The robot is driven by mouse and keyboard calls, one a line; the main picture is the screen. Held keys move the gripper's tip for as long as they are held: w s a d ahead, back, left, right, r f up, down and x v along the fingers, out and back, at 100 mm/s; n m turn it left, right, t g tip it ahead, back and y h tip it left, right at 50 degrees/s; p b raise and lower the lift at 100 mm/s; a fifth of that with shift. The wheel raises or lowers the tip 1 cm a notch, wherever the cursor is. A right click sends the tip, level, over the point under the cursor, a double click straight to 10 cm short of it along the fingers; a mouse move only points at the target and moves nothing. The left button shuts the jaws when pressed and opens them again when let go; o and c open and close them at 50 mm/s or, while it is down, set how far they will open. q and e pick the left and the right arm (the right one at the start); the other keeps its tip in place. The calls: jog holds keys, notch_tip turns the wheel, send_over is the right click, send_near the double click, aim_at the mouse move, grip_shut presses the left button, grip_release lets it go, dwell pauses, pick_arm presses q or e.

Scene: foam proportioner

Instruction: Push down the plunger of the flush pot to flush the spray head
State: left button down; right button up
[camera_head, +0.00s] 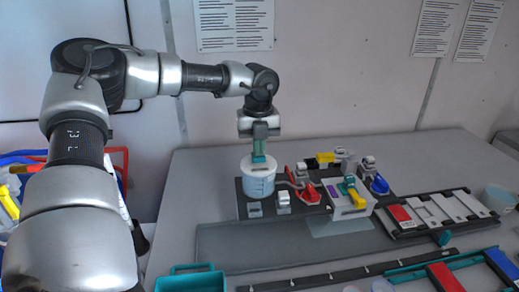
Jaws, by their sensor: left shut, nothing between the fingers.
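A white round pot (258,184) with faint blue markings stands at the left end of the dark base plate; it looks like the flush pot. My left gripper (259,157) points straight down over the pot's top, shut, with its teal fingertips at the lid. It hides the middle of the lid, so I cannot make out the plunger or whether the fingertips touch it. I cannot pick out the spray head for sure. My right gripper is not in view.
Right of the pot are red parts (307,194), a white block with a yellow lever (355,198) and a blue part (380,185). A rack with red and white plates (434,212) lies further right. A teal tray (190,281) sits at the front. A flat grey mat (290,246) is clear.

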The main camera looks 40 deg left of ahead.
pick_arm(q)
notch_tip(320, 180, up, 8)
jog(key=p, duration=0.3)
jog(key=shift+p, duration=0.3)
jog(key=shift+r, duration=0.1)
dwell(1.7)
